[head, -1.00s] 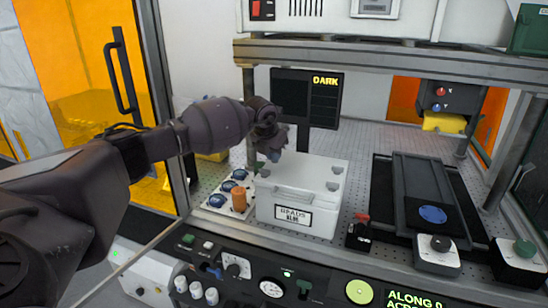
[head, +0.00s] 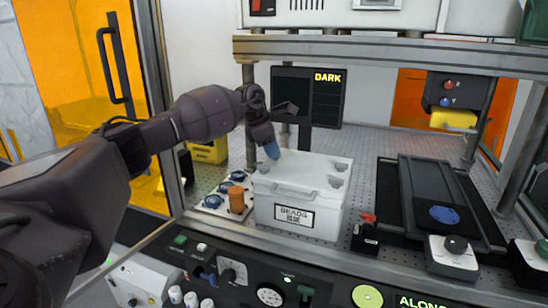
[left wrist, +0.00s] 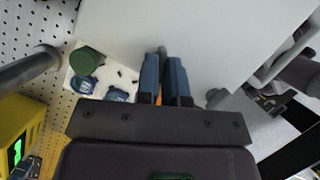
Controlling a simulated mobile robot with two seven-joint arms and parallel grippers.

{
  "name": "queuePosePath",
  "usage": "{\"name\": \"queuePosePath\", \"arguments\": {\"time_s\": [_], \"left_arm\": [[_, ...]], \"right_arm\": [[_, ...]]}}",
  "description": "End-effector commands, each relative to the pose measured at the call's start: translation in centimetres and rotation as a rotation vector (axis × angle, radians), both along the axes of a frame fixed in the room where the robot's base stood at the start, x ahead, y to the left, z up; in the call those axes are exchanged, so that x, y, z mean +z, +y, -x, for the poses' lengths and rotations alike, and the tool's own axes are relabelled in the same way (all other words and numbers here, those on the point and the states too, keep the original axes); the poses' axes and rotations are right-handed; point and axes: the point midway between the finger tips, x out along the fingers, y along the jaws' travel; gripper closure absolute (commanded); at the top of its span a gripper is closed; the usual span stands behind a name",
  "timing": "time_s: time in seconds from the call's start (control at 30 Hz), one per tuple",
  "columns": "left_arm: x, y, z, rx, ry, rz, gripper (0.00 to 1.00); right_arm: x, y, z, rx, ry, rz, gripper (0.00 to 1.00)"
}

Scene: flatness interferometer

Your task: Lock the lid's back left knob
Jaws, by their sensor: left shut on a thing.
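The white box (head: 290,212) with a "BEADS" label has a pale lid (head: 303,168) with grey knobs near its corners. The front left knob (head: 263,168), back right knob (head: 341,167) and front right knob (head: 335,181) show in the head view. My left gripper (head: 272,151) points down at the lid's back left corner, and its blue fingers hide that knob there. In the left wrist view, the fingers (left wrist: 164,80) are shut on the back left knob (left wrist: 162,52), of which only a grey end shows. My right gripper is out of view.
A white plate (head: 217,198) with blue caps and an orange cylinder (head: 236,199) stands left of the box. A grey post (head: 249,110) rises behind it. A black stage (head: 432,185) with a blue disc is at right. The control panel (head: 240,275) runs along the front.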

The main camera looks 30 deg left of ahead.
Motion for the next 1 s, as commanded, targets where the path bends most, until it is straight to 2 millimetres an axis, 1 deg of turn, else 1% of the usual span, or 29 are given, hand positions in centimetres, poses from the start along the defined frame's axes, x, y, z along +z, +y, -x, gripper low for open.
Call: {"name": "queuePosePath", "arguments": {"time_s": [0.03,0.13,0.23,0.5,0.7,1.0], "left_arm": [[-0.7,0.0,-0.2,-0.038,0.003,0.001,1.0],[-0.7,0.1,-0.2,-0.119,0.004,0.001,1.0],[-0.7,0.1,-0.2,-0.193,0.004,0.0,1.0],[-0.4,0.1,-0.3,-0.329,0.003,-0.001,1.0],[-0.2,0.1,-0.3,-0.376,0.001,-0.001,1.0],[0.0,0.1,-0.2,-0.387,0.0,-0.001,1.0]], "right_arm": [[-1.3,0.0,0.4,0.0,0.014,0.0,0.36],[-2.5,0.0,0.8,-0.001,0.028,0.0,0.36],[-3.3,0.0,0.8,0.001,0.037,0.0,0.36],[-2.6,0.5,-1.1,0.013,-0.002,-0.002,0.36],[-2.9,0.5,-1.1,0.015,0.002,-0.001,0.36],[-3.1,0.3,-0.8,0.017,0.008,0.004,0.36]]}}
